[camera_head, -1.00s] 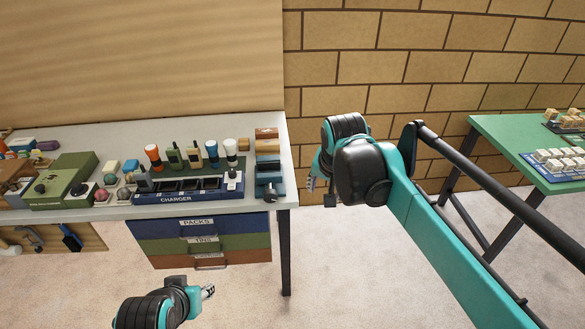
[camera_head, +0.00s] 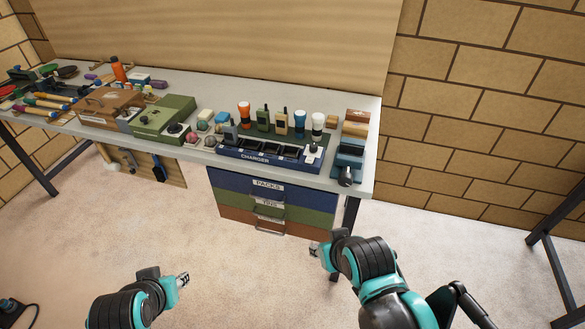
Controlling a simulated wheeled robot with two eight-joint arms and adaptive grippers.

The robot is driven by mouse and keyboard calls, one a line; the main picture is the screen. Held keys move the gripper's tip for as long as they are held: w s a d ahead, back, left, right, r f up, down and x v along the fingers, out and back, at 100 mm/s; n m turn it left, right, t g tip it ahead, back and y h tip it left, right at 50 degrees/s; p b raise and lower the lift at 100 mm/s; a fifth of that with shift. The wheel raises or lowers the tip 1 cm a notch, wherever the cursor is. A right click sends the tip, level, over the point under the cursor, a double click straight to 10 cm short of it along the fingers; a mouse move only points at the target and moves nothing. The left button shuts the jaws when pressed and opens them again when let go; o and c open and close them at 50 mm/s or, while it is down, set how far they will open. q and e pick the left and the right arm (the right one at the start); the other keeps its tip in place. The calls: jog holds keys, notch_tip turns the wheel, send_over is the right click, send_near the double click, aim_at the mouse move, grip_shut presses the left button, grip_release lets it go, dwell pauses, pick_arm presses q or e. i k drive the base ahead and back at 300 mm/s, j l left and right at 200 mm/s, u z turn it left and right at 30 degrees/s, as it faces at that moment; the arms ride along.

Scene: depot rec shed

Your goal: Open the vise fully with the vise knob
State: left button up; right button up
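The blue vise (camera_head: 350,152) stands at the right end of the grey workbench, at its front edge. Its dark vise knob (camera_head: 346,178) sticks out in front over the bench edge. My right gripper (camera_head: 315,249) is below and in front of the vise, apart from it, near the drawers. My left gripper (camera_head: 184,279) is low in front of the bench, well left of the vise. Neither gripper touches anything I can see. Both sets of fingers are too small to tell open from shut. The gap between the vise jaws is not clear.
The workbench (camera_head: 368,176) also carries a charger tray (camera_head: 228,153), a green case (camera_head: 165,118), a brown case (camera_head: 108,106) and several upright torches and radios. A drawer unit (camera_head: 232,198) hangs below.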

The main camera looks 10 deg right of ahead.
aim_at(345, 179)
jog(key=i+l+u, duration=0.1)
jog(key=l+u, duration=0.75)
jog(key=l, duration=0.2)
jog(key=l+u, duration=0.4)
jog(key=l, duration=0.55)
jog(key=k+l, duration=0.15)
jog(key=l, duration=0.25)
jog(key=l+u, duration=0.1)
jog(key=l, duration=0.35)
jog(key=k+l, duration=0.15)
jog(key=l, duration=0.25)
